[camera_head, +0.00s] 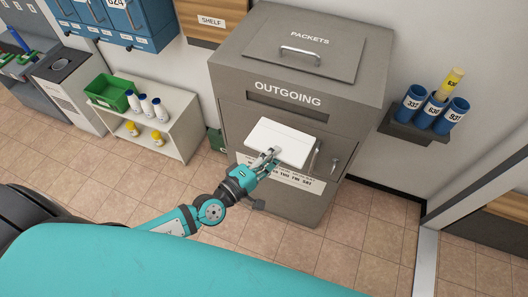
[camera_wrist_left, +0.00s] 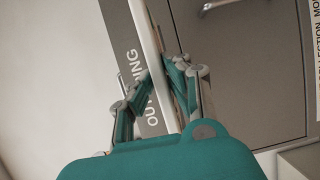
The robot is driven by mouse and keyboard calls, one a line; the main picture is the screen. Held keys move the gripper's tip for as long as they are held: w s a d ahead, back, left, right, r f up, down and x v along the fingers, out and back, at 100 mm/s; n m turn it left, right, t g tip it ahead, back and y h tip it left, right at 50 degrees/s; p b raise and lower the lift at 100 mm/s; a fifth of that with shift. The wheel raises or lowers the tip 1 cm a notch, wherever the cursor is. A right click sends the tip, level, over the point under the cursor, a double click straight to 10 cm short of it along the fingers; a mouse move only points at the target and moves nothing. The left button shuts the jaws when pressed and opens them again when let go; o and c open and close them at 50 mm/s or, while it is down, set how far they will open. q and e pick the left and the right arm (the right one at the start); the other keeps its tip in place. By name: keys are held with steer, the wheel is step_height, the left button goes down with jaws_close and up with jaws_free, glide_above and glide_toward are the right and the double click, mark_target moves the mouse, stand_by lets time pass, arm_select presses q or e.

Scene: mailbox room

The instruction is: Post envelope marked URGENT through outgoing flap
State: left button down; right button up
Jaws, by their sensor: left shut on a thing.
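A white envelope (camera_head: 280,142) is held in front of the grey outgoing box (camera_head: 236,92). It is tilted, with its broad side facing up toward my head camera; I cannot read any URGENT mark on it. My left gripper (camera_head: 270,157) is shut on the envelope's near edge. In the left wrist view the envelope (camera_wrist_left: 148,38) shows nearly edge-on, a thin pale strip between the fingers (camera_wrist_left: 160,82). The dark outgoing slot (camera_head: 287,107) lies under the OUTGOING lettering, just above and behind the envelope's far edge. I cannot tell whether they touch. My right gripper is out of view.
The box has a PACKETS lid with a handle (camera_head: 301,54) on top. A wall rack (camera_head: 414,130) with several blue tubes is at the right. A low white shelf (camera_head: 160,140) with a green bin (camera_head: 110,92) and bottles stands left. Tiled floor (camera_head: 100,165) is clear between.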

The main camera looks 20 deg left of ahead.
mark_target(278, 125)
arm_select(q)
steer(key=shift+w+a+r+n+t+y, duration=0.1)
steer(key=shift+w+a+n+t+y, duration=0.2)
steer(key=shift+w+a+y, duration=0.25)
steer(key=shift+w+a+n+t+y, duration=0.2)
steer(key=shift+w+a+t+y, duration=0.15)
steer(key=shift+w, duration=0.35)
steer(key=shift+w+b, duration=0.5)
steer(key=shift+w, duration=3.1)
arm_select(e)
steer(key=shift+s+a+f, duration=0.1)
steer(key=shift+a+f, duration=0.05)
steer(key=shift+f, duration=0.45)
arm_select(q)
steer(key=shift+w, duration=0.1)
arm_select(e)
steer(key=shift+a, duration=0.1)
arm_select(q)
steer(key=shift+w+d+b, duration=0.1)
steer(key=shift+w+b, duration=0.25)
steer(key=shift+w, duration=0.1)
steer(key=shift+w+b, duration=0.5)
steer(key=shift+w, duration=1.4)
steer(key=c, duration=1.2)
jaws_free()
steer(key=shift+s, duration=0.1)
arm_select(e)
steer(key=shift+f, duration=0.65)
